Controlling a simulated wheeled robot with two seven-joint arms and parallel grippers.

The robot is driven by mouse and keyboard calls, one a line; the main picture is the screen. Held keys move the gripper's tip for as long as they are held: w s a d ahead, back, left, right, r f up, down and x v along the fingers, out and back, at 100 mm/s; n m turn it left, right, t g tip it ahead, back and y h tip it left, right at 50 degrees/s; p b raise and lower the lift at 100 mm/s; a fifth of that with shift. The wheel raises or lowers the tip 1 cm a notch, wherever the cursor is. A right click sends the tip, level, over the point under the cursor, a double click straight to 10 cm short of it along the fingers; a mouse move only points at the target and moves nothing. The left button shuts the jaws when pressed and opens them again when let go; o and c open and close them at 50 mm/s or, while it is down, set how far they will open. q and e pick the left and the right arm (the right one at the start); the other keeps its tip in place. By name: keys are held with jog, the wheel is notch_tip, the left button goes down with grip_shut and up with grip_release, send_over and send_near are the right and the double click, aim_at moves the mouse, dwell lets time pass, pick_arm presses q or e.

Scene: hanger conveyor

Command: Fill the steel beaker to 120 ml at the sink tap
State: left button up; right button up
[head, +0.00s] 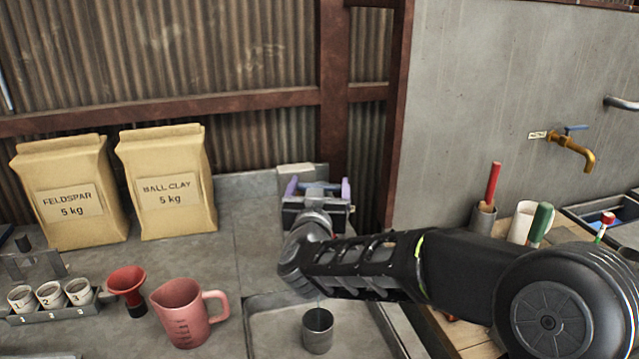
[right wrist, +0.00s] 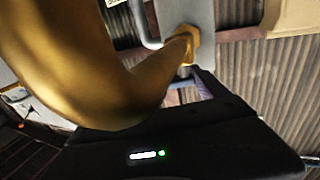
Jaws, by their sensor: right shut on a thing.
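The steel beaker (head: 318,332) stands upright in the grey sink (head: 268,325), below my right forearm. A thin pale line, like a water stream, drops into its mouth; the level inside cannot be read. My right gripper (head: 318,190), with purple fingertips, is shut on the blue tap lever (head: 322,186) at the back of the sink. My forearm hides the spout of this tap in the head view. The right wrist view shows the brass tap (right wrist: 110,85) large and close, with the gripper (right wrist: 190,92) beyond it. My left gripper is not in view.
A pink measuring jug (head: 182,318), a red funnel (head: 127,285) and a rack of numbered cups (head: 50,300) stand left of the sink. Feldspar (head: 68,200) and ball clay (head: 165,190) bags stand behind. Another brass tap (head: 572,148) is on the right wall.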

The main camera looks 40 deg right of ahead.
jog(key=o, duration=2)
jog(key=shift+c, duration=0.2)
jog(key=shift+b+v, duration=0.4)
jog(key=shift+v, duration=3.55)
